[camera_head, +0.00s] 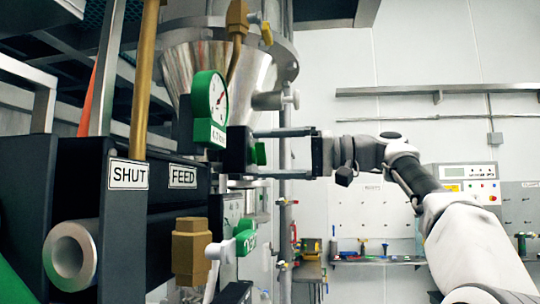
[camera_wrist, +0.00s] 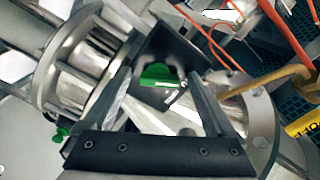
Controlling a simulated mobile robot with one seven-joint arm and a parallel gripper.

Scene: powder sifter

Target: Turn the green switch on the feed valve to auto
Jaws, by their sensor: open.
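A green switch (camera_head: 259,153) sits on the right face of a black box (camera_head: 237,150) under the gauge. In the wrist view the green switch (camera_wrist: 158,74) shows ahead, in front of the black box (camera_wrist: 180,55). My gripper (camera_head: 255,155) comes in from the right, its two fingers apart above and below the switch. In the wrist view my gripper (camera_wrist: 158,80) is open, with the green between the finger lines. I cannot tell whether the fingers touch the switch or box. The switch's markings are not readable.
A green-rimmed gauge (camera_head: 210,98) stands just left. A steel hopper (camera_head: 190,65) and a vertical pipe (camera_head: 285,200) are close by. A "FEED" label (camera_head: 183,177) and a "SHUT" label (camera_head: 129,174) are at left. A green-handled valve (camera_head: 245,240) is below.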

